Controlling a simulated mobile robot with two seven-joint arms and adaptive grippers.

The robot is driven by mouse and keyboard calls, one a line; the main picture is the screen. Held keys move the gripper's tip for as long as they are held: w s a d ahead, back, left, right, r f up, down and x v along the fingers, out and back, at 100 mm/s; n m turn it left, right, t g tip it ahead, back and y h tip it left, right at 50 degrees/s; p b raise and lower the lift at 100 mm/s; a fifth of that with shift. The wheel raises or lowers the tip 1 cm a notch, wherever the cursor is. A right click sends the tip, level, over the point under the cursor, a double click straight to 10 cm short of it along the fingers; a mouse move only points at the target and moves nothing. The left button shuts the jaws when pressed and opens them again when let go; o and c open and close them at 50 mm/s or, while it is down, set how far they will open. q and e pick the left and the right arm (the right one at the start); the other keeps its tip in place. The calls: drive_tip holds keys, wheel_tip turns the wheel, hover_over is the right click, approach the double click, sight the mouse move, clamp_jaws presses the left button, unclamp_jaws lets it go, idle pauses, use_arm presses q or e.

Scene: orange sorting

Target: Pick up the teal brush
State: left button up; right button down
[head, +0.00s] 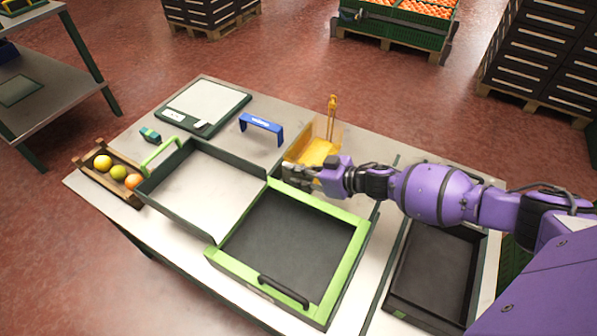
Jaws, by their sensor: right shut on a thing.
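A small teal item (150,134), which looks like the teal brush, lies at the table's far left, beside the flat scale-like board. It is too small to make out its bristles. My right gripper (291,175) is far to the right of it, over the middle of the table, just in front of the yellow bin (316,150). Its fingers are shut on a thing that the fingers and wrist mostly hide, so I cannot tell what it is. My left gripper is not in view.
A white-bottomed tray (163,196) and a green-rimmed dark tray (345,258) fill the front. A blue arch-shaped handle (262,123) stands behind them. A wooden crate (134,200) holds fruit at left. Another dark tray (396,300) is at right. Bare table shows around the teal item.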

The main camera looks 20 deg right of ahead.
drive_tip(key=shift+f, duration=0.15)
drive_tip(key=c, duration=1.8)
unclamp_jaws()
drive_tip(key=shift+o, duration=0.2)
